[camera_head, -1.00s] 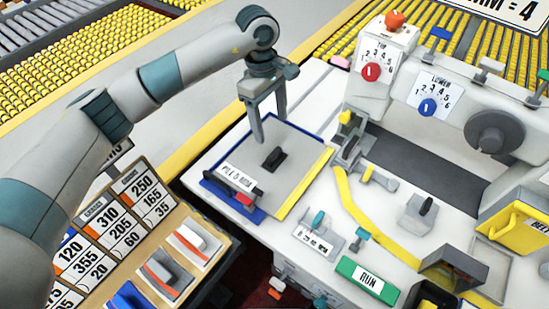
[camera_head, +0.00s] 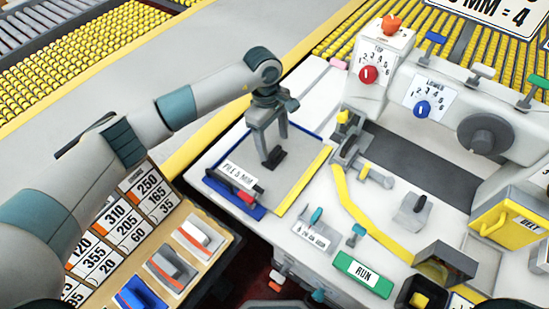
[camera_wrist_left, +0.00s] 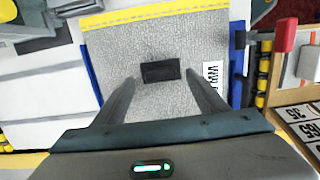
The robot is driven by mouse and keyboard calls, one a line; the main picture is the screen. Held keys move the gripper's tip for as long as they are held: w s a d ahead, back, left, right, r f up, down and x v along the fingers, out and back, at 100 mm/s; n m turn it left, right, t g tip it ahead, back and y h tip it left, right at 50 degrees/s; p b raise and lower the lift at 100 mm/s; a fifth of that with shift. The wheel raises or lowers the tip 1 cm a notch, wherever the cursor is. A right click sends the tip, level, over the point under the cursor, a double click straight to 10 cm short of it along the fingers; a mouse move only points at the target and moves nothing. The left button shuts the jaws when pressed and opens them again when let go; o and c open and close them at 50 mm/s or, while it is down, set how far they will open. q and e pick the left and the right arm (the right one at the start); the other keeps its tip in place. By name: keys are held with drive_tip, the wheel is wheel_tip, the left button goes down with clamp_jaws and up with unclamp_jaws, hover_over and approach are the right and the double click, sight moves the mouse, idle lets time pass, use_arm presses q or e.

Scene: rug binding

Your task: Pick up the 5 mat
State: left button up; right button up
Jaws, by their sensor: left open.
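The mat (camera_head: 292,177) is a light grey textured square with a yellow band along one edge and a dark grip block (camera_head: 275,158) on top. It lies on a blue-edged tray at the left of the machine table, beside a label reading "PILE 5 MM" (camera_head: 240,174). My left gripper (camera_head: 274,162) is open, its fingers pointing down close to the block. In the left wrist view the mat (camera_wrist_left: 165,45) fills the middle, and the dark block (camera_wrist_left: 160,72) lies ahead of and between the open fingertips (camera_wrist_left: 169,80), with clear gaps on both sides.
A red-handled lever (camera_head: 240,192) stands at the tray's left front edge. The sewing machine (camera_head: 410,95) with red and blue dials rises to the right. A green RUN button (camera_head: 364,274) is at the front. A number board (camera_head: 115,230) stands lower left.

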sight(275, 151)
use_arm(q)
drive_tip(key=shift+s+f+p, duration=0.1)
drive_tip(key=shift+f+p, duration=0.5)
drive_tip(key=shift+p, duration=0.05)
wheel_tip(275, 151, down, 3)
drive_tip(key=shift+s+d+r+p, duration=0.1)
drive_tip(key=shift+d+p, duration=0.05)
drive_tip(key=shift+p, duration=0.6)
drive_tip(key=shift+f, duration=0.4)
drive_tip(key=shift+c, duration=0.3)
drive_tip(key=c, duration=1.3)
drive_tip(key=shift+r, duration=0.2)
drive_tip(key=shift+r+b, duration=3.05)
drive_tip(key=shift+r, duration=5.85)
